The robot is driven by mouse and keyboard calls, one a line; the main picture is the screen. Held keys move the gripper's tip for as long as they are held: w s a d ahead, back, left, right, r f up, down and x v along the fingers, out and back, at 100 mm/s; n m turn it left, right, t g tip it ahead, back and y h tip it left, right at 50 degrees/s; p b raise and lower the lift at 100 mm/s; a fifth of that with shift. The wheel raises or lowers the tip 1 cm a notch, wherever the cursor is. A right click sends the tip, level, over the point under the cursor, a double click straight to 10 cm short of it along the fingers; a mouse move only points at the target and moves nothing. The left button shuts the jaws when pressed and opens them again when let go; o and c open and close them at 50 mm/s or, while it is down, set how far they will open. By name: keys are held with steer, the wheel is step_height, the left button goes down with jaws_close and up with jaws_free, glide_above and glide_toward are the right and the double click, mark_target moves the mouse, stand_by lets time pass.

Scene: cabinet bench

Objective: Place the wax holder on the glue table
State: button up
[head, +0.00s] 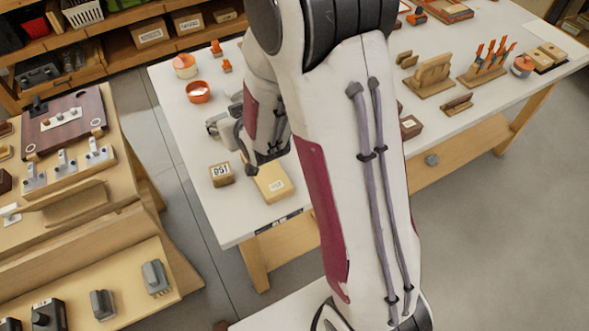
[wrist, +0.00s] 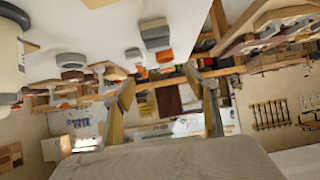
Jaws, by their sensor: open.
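I cannot tell for sure which thing is the wax holder, and no table is marked as the glue table. A long white table (head: 455,120) stands behind and beside my arm. My gripper (head: 256,166) is over its near left part, partly hidden by my arm.
Wooden stands (head: 430,76) and a rack of orange-handled tools (head: 487,65) are at right. A wooden bench (head: 60,215) with fixtures stands left across a floor gap.

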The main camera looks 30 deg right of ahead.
steer(key=s+r+g, duration=0.3)
steer(key=s+r, duration=0.9)
steer(key=s, duration=0.1)
steer(key=s+r+g, duration=0.1)
steer(key=s+r, duration=0.1)
steer(key=s, duration=0.7)
steer(key=s+r+g, duration=0.1)
steer(key=s+r, duration=0.1)
steer(key=s, duration=0.8)
steer(key=shift+s+d+r+g, duration=0.2)
steer(key=shift+s+d+g, duration=0.05)
steer(key=shift+d+g, duration=0.15)
